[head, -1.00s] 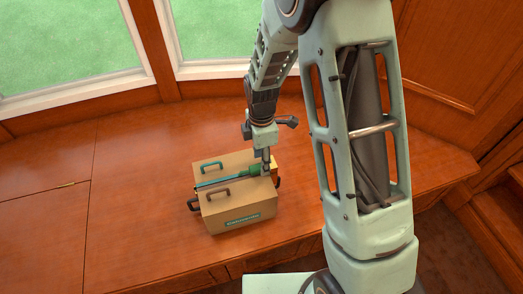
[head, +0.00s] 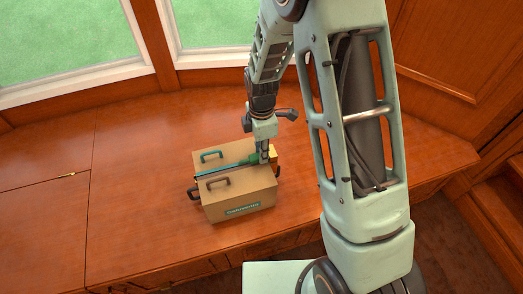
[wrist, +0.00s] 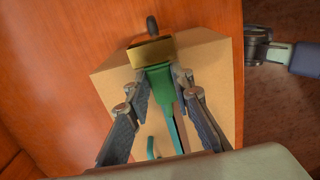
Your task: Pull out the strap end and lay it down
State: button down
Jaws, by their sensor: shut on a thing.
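A tan case (head: 240,204) with a lettered label stands on the wooden surface, its top facing up. A teal strap (head: 219,168) lies along its top, and its green end part (head: 248,161) is at the case's right. In the wrist view this green strap end (wrist: 160,80) sits between my fingertips, against a gold-coloured buckle (wrist: 150,52). My gripper (wrist: 161,76) is shut on the green strap end. In the head view my gripper (head: 264,157) points down at the case's right edge and partly hides the buckle.
The case has a teal handle (head: 211,155) and a brown handle (head: 217,181) on top, and dark handles at its sides. The wooden surface (head: 130,180) is clear to the left of the case. Windows and wood panelling stand behind.

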jog(key=shift+a, duration=0.15)
jog(key=shift+s+a+f, duration=0.1)
jog(key=shift+s+a, duration=0.1)
jog(key=shift+a, duration=0.45)
jog(key=shift+s+a, duration=0.25)
jog(key=shift+a, duration=0.45)
jog(key=shift+s+a+f, duration=0.1)
jog(key=shift+s+a, duration=0.1)
jog(key=shift+a, duration=0.45)
jog(key=shift+a+r, duration=0.1)
jog(key=shift+r, duration=0.05)
jog(key=shift+s+a+r+p, duration=0.2)
jog(key=shift+a+r+p, duration=0.2)
jog(key=shift+a+r, duration=0.3)
jog(key=shift+s+a+r+p, duration=0.2)
jog(key=shift+a+r+p, duration=0.15)
jog(key=shift+a+r, duration=0.3)
